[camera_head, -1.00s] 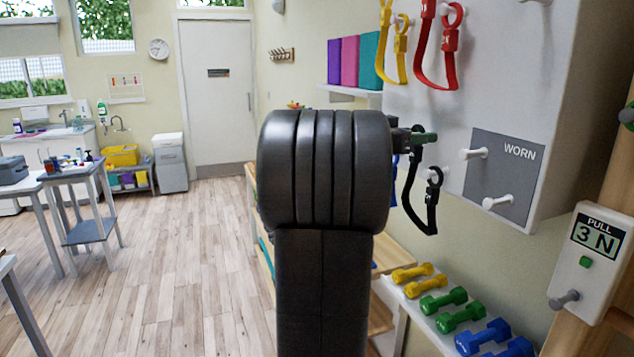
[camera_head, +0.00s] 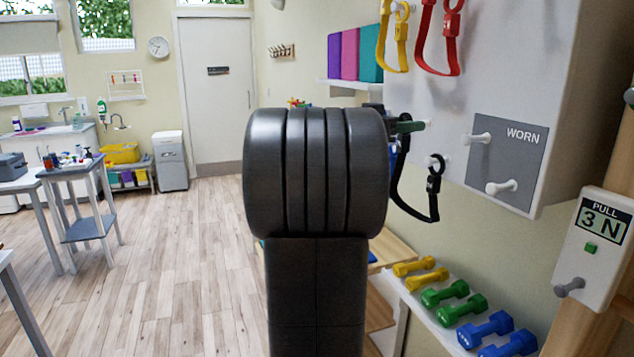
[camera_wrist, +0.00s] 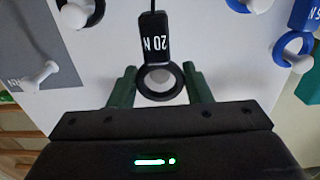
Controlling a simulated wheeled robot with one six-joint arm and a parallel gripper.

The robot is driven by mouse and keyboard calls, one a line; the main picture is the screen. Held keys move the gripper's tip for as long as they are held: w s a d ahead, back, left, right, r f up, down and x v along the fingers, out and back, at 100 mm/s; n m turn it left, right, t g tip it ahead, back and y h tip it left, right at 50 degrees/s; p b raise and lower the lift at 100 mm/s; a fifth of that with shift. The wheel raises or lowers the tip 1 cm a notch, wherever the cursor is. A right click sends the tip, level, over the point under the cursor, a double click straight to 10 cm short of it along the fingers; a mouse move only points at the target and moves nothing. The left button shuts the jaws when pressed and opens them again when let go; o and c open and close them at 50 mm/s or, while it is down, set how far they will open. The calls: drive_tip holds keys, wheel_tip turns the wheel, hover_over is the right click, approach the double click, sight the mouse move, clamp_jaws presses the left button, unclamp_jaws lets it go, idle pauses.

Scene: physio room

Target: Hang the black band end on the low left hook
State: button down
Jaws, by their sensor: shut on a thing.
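My gripper (camera_wrist: 160,88) has green fingers, shut on the black band end (camera_wrist: 155,38), a tab marked 20 N with a black ring. A white hook knob (camera_wrist: 158,76) shows through the ring; I cannot tell whether it passes through or lies behind. In the head view my gripper (camera_head: 408,127) is left of the WORN panel, partly hidden by my arm. The black band (camera_head: 413,212) hangs in a loop from it to its other end (camera_head: 435,172), which is at another white hook on the board.
The grey WORN panel (camera_head: 520,145) carries two white hooks. Yellow (camera_head: 401,40) and red (camera_head: 450,45) bands hang above. A blue band end (camera_wrist: 293,45) is at the right in the wrist view. Dumbbells (camera_head: 485,330) lie on a shelf below; a PULL gauge (camera_head: 598,235) is at right.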

drive_tip(key=shift+s+a, duration=0.2)
drive_tip(key=shift+a, duration=0.25)
drive_tip(key=b+v, duration=0.2)
drive_tip(key=v, duration=0.1)
idle(0.5)
